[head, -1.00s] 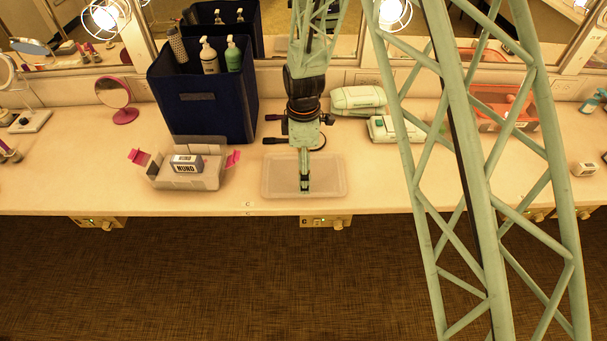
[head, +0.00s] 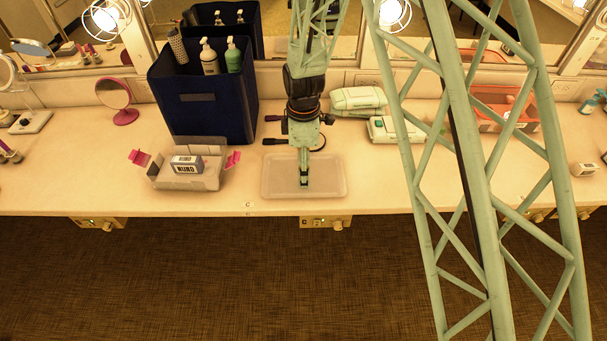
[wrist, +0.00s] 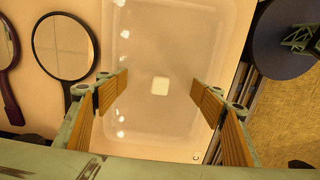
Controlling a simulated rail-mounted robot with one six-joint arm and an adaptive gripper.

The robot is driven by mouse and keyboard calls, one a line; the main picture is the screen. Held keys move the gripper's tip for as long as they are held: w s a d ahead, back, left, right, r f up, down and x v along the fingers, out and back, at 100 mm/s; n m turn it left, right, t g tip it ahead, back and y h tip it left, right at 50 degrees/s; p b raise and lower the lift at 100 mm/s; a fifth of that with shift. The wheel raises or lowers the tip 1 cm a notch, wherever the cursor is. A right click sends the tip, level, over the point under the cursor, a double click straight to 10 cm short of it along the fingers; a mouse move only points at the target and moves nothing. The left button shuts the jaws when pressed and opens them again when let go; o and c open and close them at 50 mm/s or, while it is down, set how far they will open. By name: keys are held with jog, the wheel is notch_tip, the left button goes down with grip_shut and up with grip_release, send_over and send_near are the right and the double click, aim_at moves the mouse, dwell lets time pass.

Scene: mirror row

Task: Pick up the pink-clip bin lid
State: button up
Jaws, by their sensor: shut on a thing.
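The lid (head: 333,187) is a pale, translucent rounded rectangle at the counter's front, right of the pink-clip bin. In the wrist view the lid (wrist: 150,130) fills the middle, with a small pale square at its centre. My gripper (head: 304,184) points down over the lid's middle and is shut on it; the exact contact is hard to see. In the wrist view the gripper's fingers (wrist: 160,84) stand either side of the pale square. The pink-clip bin (head: 185,184) is open, its pink clips spread outward, with a labelled box (head: 187,164) in it.
A dark blue caddy (head: 205,115) with bottles stands behind the bin. A pink round mirror (head: 115,95) is left of it. Green cases (head: 358,99) and an orange crate (head: 490,103) are right. The counter's front edge is close.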

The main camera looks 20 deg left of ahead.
jog(key=shift+s+d+f, duration=0.15)
jog(key=shift+s+f, duration=0.1)
jog(key=shift+f, duration=0.1)
jog(key=shift+r, duration=0.35)
jog(key=c, duration=0.6)
jog(key=shift+r, duration=0.3)
grip_shut()
jog(key=shift+w+r, duration=0.15)
jog(key=shift+r, duration=0.1)
notch_tip(320, 180, up, 2)
jog(key=shift+p, duration=0.4)
jog(key=s+d+r, duration=0.1)
jog(key=s+d, duration=0.7)
jog(key=s, duration=0.5)
jog(key=shift+s+r+p, duration=0.25)
jog(key=shift+p, duration=0.2)
jog(key=shift+w+d, duration=0.1)
